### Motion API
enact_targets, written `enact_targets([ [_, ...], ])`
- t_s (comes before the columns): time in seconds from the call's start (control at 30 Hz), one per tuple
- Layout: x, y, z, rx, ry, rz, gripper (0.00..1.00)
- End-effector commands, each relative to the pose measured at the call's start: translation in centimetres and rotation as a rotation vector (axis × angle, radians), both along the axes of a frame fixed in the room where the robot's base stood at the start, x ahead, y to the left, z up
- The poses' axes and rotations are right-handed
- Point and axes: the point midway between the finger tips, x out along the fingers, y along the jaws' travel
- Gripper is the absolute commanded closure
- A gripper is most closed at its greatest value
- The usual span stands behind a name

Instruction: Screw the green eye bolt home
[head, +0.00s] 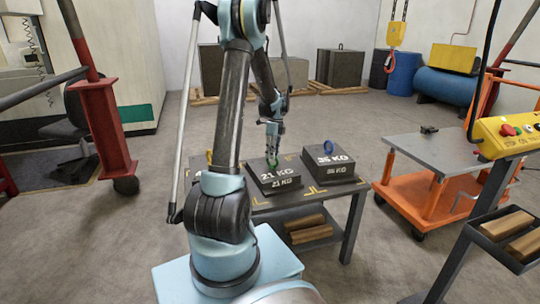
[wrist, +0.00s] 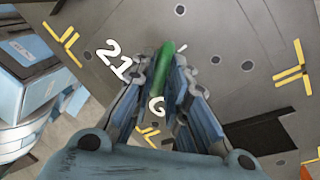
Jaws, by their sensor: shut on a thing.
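The green eye bolt (head: 272,161) is at the top of the dark mould base marked 21 KG (head: 281,184), which sits on a grey table (head: 341,203). In the wrist view the bolt's green ring (wrist: 165,62) shows edge-on between the fingertips. My gripper (head: 273,150) points down over this block and is shut on the ring; it also shows in the wrist view (wrist: 166,75). The bolt's thread and the seat under it are hidden, so I cannot tell how deep it sits.
Another dark block (head: 328,166) with a blue eye bolt (head: 328,147) stands to the right on the table. Wooden blocks (head: 306,230) lie on the shelf below. An orange cart (head: 432,190) and a yellow control box (head: 508,134) are farther right. Yellow corner marks show on the tabletop.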

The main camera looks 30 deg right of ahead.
Motion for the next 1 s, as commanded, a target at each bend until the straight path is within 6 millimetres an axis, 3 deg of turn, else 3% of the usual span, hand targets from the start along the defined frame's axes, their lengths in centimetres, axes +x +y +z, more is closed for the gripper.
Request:
enact_targets([
  [0.6,-0.15,-0.38,-0.01,-0.003,-0.004,-0.541,1.0],
  [1.0,-0.32,-0.36,-0.02,-0.002,-0.001,-0.708,1.0],
])
